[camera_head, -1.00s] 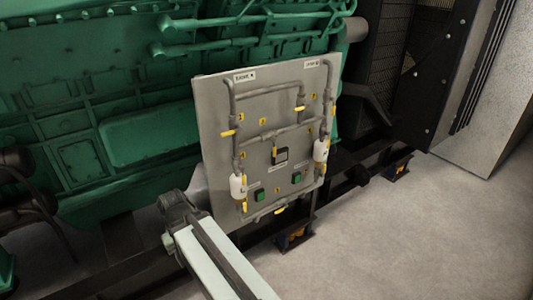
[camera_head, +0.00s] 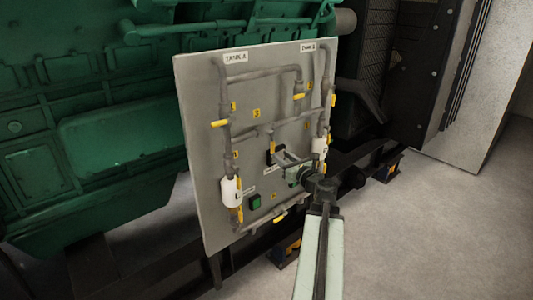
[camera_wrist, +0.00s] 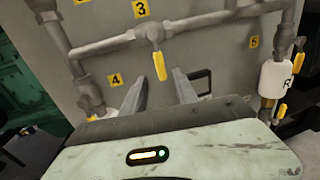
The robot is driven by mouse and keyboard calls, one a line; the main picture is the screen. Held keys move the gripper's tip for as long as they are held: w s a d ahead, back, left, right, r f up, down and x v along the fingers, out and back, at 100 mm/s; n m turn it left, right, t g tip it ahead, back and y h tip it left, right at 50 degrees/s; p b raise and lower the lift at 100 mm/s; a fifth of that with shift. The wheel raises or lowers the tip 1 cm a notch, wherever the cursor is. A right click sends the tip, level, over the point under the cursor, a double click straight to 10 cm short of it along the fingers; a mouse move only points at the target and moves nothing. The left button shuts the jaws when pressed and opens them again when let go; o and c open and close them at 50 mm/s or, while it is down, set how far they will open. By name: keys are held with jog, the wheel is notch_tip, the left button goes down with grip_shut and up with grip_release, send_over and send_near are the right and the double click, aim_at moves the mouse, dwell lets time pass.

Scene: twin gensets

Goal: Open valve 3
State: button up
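Valve 3 sits on the middle horizontal pipe of the grey panel, under a yellow label "3" (camera_wrist: 141,8). Its yellow handle (camera_wrist: 159,66) hangs almost straight down, across the pipe; it also shows in the head view (camera_head: 272,144). My gripper (camera_wrist: 160,82) is open, its two grey fingers pointing at the panel. In the wrist view the handle's lower end appears between the fingertips, without visible contact; I cannot tell the depth gap. In the head view my gripper (camera_head: 280,160) is in front of the panel's middle, covering part of its lower right.
The grey panel (camera_head: 200,150) carries pipes, several other yellow handles and a white cylinder (camera_head: 231,191). A second white cylinder (camera_wrist: 277,79) is right of my gripper. A green button (camera_head: 255,202) is low on the panel. A green engine stands behind; grey floor (camera_head: 420,230) is open at right.

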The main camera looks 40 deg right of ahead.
aim_at(273, 147)
jog(key=x, duration=0.7)
jog(key=shift+w+d+r, duration=0.15)
jog(key=shift+w+d, duration=0.05)
jog(key=shift+w, duration=0.15)
jog(key=shift+c, duration=0.2)
grip_shut()
jog(key=shift+s, duration=0.1)
dwell(0.8)
